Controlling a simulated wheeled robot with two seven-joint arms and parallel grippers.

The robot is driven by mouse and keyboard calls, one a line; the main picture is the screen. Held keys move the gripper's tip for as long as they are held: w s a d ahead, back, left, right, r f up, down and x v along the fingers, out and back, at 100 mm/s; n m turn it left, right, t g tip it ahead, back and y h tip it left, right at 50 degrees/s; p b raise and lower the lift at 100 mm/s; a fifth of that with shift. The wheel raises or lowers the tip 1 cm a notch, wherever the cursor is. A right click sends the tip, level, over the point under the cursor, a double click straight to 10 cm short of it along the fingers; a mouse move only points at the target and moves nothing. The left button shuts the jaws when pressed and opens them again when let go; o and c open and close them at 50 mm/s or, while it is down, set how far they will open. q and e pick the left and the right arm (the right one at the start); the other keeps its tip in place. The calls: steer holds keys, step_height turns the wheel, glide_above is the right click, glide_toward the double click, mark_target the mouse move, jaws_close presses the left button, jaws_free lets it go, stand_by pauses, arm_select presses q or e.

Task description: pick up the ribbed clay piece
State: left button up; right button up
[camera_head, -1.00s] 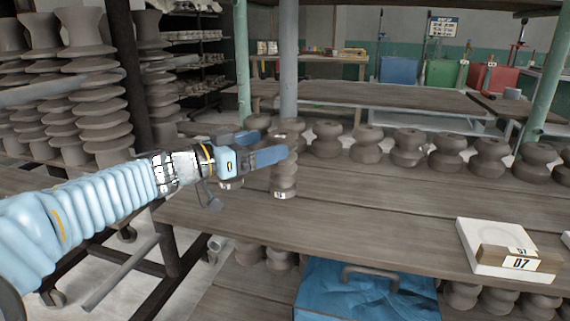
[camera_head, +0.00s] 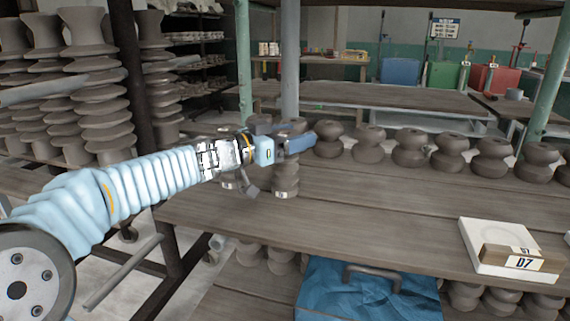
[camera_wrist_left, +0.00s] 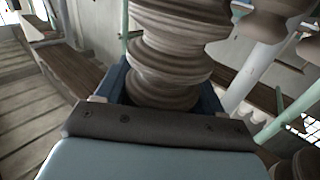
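The ribbed clay piece (camera_head: 286,180) stands upright near the left end of the wooden table, a small label near its base. Its upper part is hidden behind my left gripper (camera_head: 297,138). In the left wrist view the grey-brown ribbed piece (camera_wrist_left: 168,55) rises between the two blue fingers of my left gripper (camera_wrist_left: 165,95), one on each side. The fingers look close to its sides, but I cannot tell whether they press on it. My right gripper is not in view.
A row of waisted clay pieces (camera_head: 410,148) lines the far edge of the wooden table (camera_head: 350,215). A white block (camera_head: 490,240) with a numbered tag lies at the right. Posts (camera_head: 289,75) stand behind the gripper. The tabletop's middle is clear.

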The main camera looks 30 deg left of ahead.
arm_select(q)
jaws_close()
steer(key=shift+r, duration=0.1)
